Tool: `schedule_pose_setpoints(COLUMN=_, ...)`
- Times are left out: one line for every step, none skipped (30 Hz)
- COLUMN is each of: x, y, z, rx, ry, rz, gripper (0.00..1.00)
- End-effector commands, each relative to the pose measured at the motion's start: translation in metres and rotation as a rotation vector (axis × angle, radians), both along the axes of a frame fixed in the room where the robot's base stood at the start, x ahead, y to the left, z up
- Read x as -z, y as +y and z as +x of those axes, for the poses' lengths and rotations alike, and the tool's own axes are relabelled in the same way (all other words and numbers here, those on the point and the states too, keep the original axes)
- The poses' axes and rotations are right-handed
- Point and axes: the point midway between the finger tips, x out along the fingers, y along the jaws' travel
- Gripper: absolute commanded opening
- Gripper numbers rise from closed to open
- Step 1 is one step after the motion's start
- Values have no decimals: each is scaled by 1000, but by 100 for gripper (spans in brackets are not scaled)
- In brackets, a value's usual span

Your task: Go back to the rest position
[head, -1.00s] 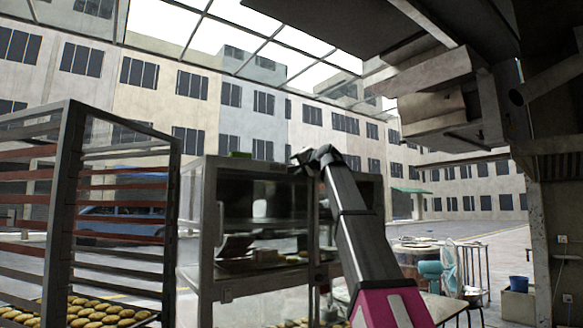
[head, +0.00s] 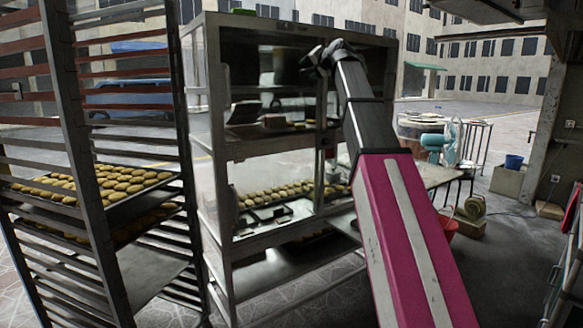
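My arm (head: 410,235), with a magenta lower part and a grey and black upper part, rises from the bottom of the head view. It stands in front of the right part of a glass-sided display cabinet. My gripper (head: 312,65) is at the arm's top end, small and dark, bent over to the left against the cabinet's dark upper shelf space. Its fingers are too small and dark to show whether they are open or shut. I see nothing clearly held in it.
A tall metal rack (head: 68,130) with trays of cookies (head: 95,185) stands at left. The cabinet (head: 213,110) holds cookies and trays. At right are a turquoise fan (head: 440,143), a red bucket (head: 447,224) and a concrete pillar (head: 550,120). Floor (head: 500,270) right of my arm is largely clear.

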Motion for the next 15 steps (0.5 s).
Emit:
schedule_pose_setpoints(x=32, y=-2, z=1, rx=4, ry=29, rz=-27, gripper=57)
schedule_pose_setpoints(x=49, y=-4, z=3, rx=6, ry=44, rz=-41, gripper=57)
schedule_pose_setpoints(x=70, y=-6, z=5, rx=8, ry=64, rz=-65, gripper=57)
schedule_pose_setpoints(x=87, y=-7, z=6, rx=10, ry=79, rz=-81, gripper=57)
schedule_pose_setpoints(x=103, y=-9, z=7, rx=10, ry=95, rz=-97, gripper=57)
schedule_pose_setpoints(x=125, y=-11, z=8, rx=12, ry=116, rz=-120, gripper=57)
schedule_pose_setpoints(x=140, y=-12, z=8, rx=12, ry=131, rz=-135, gripper=57)
schedule_pose_setpoints(x=156, y=-14, z=8, rx=13, ry=147, rz=-152, gripper=57)
schedule_pose_setpoints(x=177, y=-16, z=8, rx=13, ry=166, rz=-174, gripper=57)
schedule_pose_setpoints(x=193, y=-18, z=7, rx=12, ry=184, rz=-189, gripper=57)
schedule_pose_setpoints(x=209, y=-20, z=6, rx=12, ry=199, rz=-206, gripper=57)
schedule_pose_setpoints(x=230, y=-22, z=4, rx=10, ry=221, rz=-228, gripper=57)
schedule_pose_setpoints(x=244, y=-24, z=2, rx=9, ry=235, rz=-244, gripper=57)
schedule_pose_setpoints(x=260, y=-26, z=1, rx=8, ry=252, rz=-260, gripper=57)
schedule_pose_setpoints(x=280, y=-28, z=-2, rx=6, ry=273, rz=-280, gripper=57)
